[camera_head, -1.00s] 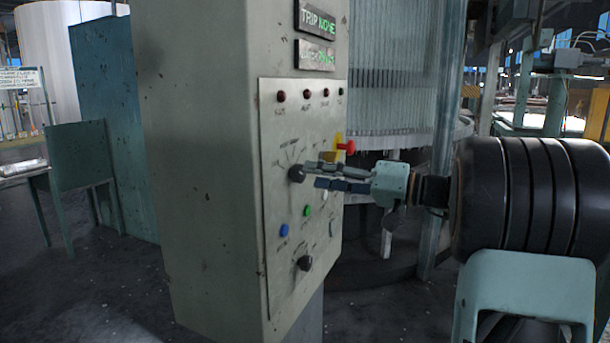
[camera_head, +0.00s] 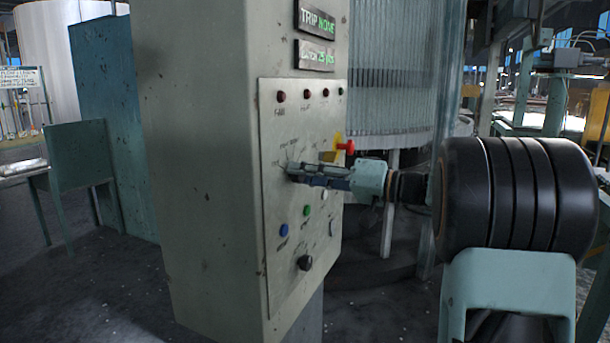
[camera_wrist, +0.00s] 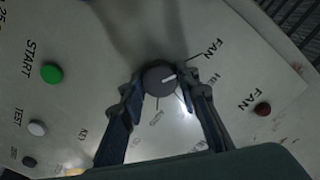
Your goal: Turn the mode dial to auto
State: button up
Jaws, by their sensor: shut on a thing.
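The control panel (camera_head: 290,225) is a pale plate on a grey cabinet. Its upper black dial shows in the wrist view as a round dark knob (camera_wrist: 156,76) with a white pointer line, aimed toward a FAN label. My gripper (camera_head: 292,171) is shut on this dial, with one finger on each side in the wrist view (camera_wrist: 160,94). In the head view the fingers mostly hide the dial. A second black knob (camera_head: 304,263) sits lower on the panel.
A red button (camera_head: 346,147) on a yellow backing is just above my gripper. Blue (camera_head: 284,230) and green (camera_head: 307,210) buttons lie below it, and several dark red lamps (camera_head: 281,97) run along the top. Floor left of the cabinet is open.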

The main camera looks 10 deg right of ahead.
jog(key=shift+m, duration=0.3)
jog(key=m+p, duration=1.5)
jog(key=m, duration=0.8)
jog(key=shift+f+m, duration=0.15)
jog(key=shift+m, duration=0.15)
dwell(0.4)
jog(key=o, duration=1.2)
jog(key=shift+c, duration=0.2)
